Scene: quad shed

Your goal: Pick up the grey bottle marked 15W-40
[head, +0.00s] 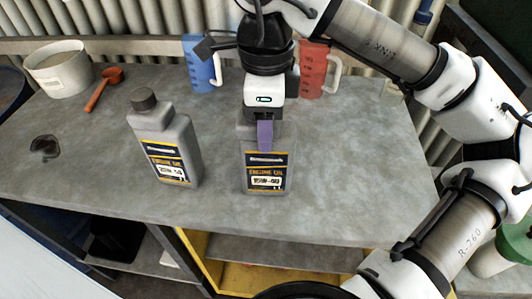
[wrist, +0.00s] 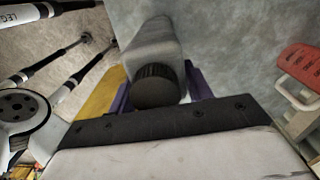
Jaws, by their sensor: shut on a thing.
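The grey bottle marked 15W-40 (head: 267,181) stands upright on the grey bench near its front edge, with a dark blue and yellow engine oil label. My gripper (head: 265,138) comes down over it from above and is shut on it; one purple finger shows against its upper front. The gripper hides the bottle's cap in the head view. In the wrist view the bottle (wrist: 152,42) and its black ribbed cap (wrist: 156,86) lie between the purple fingers (wrist: 160,92). A similar grey bottle (head: 165,140) with a dark cap stands to the left, its marking hard to read.
A blue jug (head: 201,65) and a red jug (head: 313,72) stand behind my gripper. The bench (head: 350,170) is clear to the right.

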